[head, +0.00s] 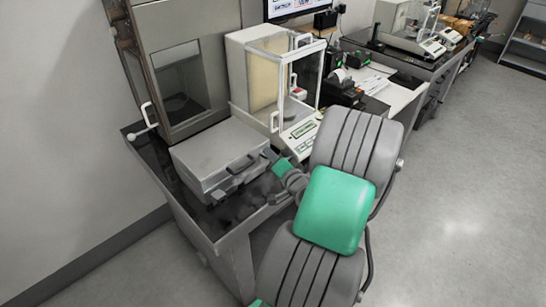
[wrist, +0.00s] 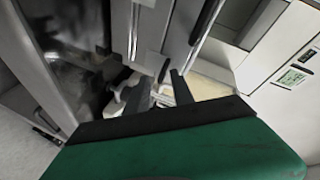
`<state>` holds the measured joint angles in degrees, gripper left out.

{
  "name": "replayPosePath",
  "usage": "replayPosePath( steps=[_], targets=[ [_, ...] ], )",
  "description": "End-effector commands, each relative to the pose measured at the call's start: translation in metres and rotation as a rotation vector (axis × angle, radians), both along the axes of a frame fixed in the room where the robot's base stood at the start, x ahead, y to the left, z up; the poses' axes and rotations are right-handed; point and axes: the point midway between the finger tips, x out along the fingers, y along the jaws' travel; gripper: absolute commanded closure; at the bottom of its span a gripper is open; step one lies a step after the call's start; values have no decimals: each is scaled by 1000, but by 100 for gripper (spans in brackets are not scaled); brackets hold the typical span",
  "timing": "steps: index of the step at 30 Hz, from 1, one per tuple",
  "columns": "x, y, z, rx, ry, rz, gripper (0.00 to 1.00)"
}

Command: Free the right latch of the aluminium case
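The aluminium case (head: 215,152) lies with its lid down on the dark table in the head view. Its front has a dark handle (head: 241,166) and a left latch (head: 217,195). My gripper (head: 271,157) is at the right end of the case front and covers the right latch area, so I cannot make out that latch's position. In the wrist view, the grey case side (wrist: 158,30) is close ahead. My two dark fingers (wrist: 167,76) show a narrow gap between them with nothing clearly held. Whether they touch the case I cannot tell.
A glass-sided balance (head: 283,80) stands right behind the case, close to my gripper. A fume cupboard (head: 180,70) rises behind the case on the left. The dark table (head: 165,172) has a narrow bare strip in front. The floor at right is clear.

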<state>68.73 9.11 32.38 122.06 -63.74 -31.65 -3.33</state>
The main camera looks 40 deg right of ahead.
Motion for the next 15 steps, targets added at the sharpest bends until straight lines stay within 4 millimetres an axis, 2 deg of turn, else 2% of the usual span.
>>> replayPosePath(
  steps=[2, 11, 15],
  targets=[
    [0, 0, 0, 0, 0, 0, 74],
    [0, 0, 0, -1, 0, 0, 99],
    [0, 0, 0, -1, 1, 0, 100]
  ],
)
